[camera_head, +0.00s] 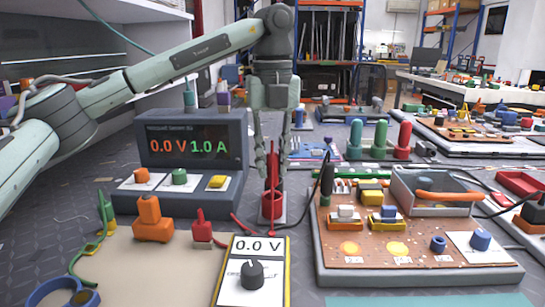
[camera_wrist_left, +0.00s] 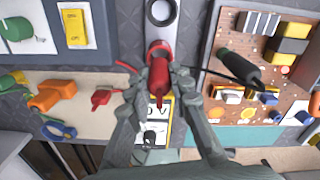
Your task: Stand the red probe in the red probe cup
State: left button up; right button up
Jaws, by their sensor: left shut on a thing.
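The red probe (camera_head: 272,165) is upright between the fingers of my left gripper (camera_head: 271,176), which is shut on it. In the left wrist view the red probe (camera_wrist_left: 160,76) shows between the fingertips of my left gripper (camera_wrist_left: 158,88). The red probe cup (camera_head: 272,206) stands right below the probe on a pale base. In the wrist view the cup (camera_wrist_left: 157,48) shows at the probe's far end, partly covered by it. The probe's lower end meets the cup's mouth in the picture; I cannot tell how deep it is. My right gripper is not in view.
A multimeter (camera_head: 251,272) reading 0.0 V stands in front of the cup. A power supply (camera_head: 192,145) is at left. A circuit board (camera_head: 400,245) with a black probe (camera_head: 327,178) is at right. Green and red cylinders (camera_head: 379,140) stand behind.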

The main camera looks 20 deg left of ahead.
aim_at(272, 186)
pick_arm(q)
jog(key=shift+f, duration=1.8)
jog(key=o, duration=1)
jog(key=shift+r, duration=0.1)
notch_tip(272, 186, up, 12)
jog(key=shift+f, duration=0.1)
